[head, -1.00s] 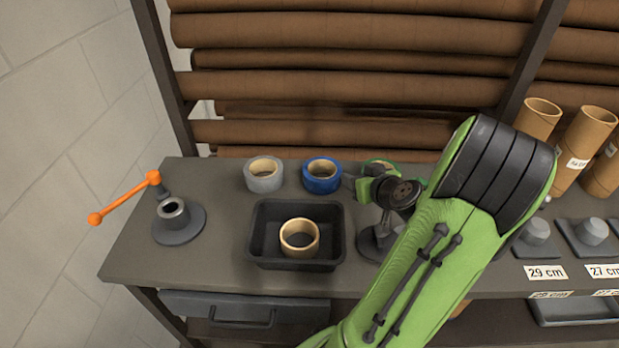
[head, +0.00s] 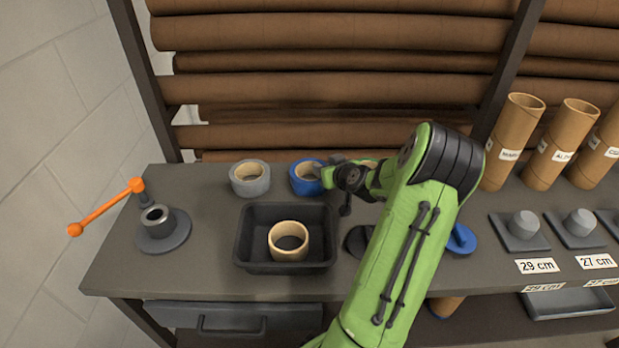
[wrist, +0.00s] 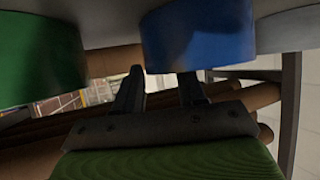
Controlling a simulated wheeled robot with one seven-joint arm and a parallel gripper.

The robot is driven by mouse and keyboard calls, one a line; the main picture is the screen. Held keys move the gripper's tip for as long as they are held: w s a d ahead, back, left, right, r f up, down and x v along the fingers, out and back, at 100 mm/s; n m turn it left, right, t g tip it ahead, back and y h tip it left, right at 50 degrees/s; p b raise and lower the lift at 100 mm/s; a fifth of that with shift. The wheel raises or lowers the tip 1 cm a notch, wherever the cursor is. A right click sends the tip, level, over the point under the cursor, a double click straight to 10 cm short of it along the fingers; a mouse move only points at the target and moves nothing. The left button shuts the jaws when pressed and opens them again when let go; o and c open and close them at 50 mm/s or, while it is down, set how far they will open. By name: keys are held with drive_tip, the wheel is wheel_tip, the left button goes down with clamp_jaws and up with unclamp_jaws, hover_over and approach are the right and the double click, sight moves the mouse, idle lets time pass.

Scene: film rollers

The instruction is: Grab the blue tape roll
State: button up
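The blue tape roll (head: 305,179) lies flat on the table behind the black tray, its right side partly covered by my gripper (head: 331,171). In the wrist view the table is at the top, and the blue roll (wrist: 198,35) fills the top middle. My gripper (wrist: 160,74) points at it with its two dark fingers apart and nothing visibly held between them. The left fingertip is by the roll's left edge and the right one overlaps its lower edge. I cannot tell whether either finger touches it.
A grey tape roll (head: 250,178) lies left of the blue one. A green roll (wrist: 40,62) is close by on its other side. A black tray (head: 243,240) holding a cardboard ring (head: 289,241) stands in front. Brown rolls (head: 320,80) are racked behind.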

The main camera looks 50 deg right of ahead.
clamp_jaws()
drive_tip(key=shift+s+f, duration=0.1)
